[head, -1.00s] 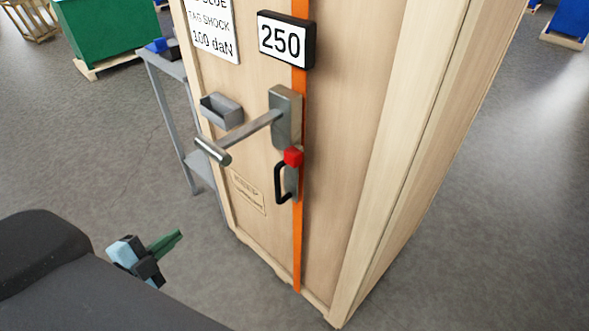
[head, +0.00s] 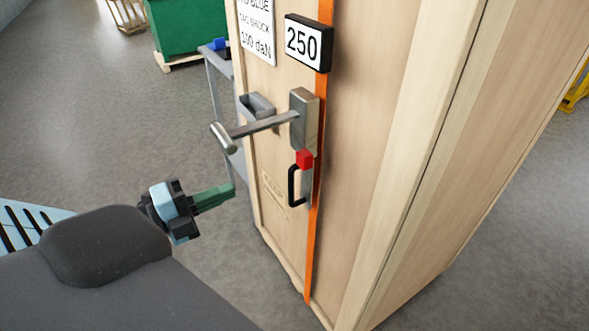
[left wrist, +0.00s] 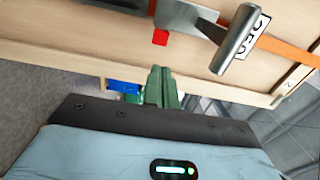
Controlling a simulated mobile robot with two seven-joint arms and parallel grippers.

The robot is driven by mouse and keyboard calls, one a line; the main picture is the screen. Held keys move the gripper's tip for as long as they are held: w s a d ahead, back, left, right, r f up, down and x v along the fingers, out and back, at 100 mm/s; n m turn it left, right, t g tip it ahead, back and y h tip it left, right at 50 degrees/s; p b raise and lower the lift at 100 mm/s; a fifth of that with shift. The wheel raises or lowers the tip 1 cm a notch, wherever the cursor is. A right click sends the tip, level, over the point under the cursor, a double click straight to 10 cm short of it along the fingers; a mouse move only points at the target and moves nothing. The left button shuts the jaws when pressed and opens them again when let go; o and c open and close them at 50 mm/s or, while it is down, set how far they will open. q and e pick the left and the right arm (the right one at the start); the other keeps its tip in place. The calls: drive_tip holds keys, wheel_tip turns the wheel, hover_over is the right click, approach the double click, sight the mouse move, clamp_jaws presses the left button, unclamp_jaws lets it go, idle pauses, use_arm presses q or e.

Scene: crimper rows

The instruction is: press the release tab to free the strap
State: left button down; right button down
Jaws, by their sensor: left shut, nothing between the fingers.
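An orange strap (head: 313,235) runs down the face of a tall wooden crate (head: 365,150). A grey metal tensioner (head: 304,118) with a long lever handle (head: 262,126) sits on the strap. Below it is a red release tab (head: 304,158), with a black loop handle (head: 292,187) under it. My left gripper (head: 232,190) has green fingers, shut and empty, left of the crate and apart from the tab. In the left wrist view the green fingers (left wrist: 161,88) point toward the crate, with the red tab (left wrist: 160,37) beyond them. My right gripper is not in view.
A black-framed 250 display (head: 304,42) and a white sign (head: 256,28) are on the crate above the lever. A grey tray (head: 257,105) is fixed beside it. A grey stand (head: 214,78) and a green bin (head: 190,25) stand behind.

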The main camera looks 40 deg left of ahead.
sight(300, 162)
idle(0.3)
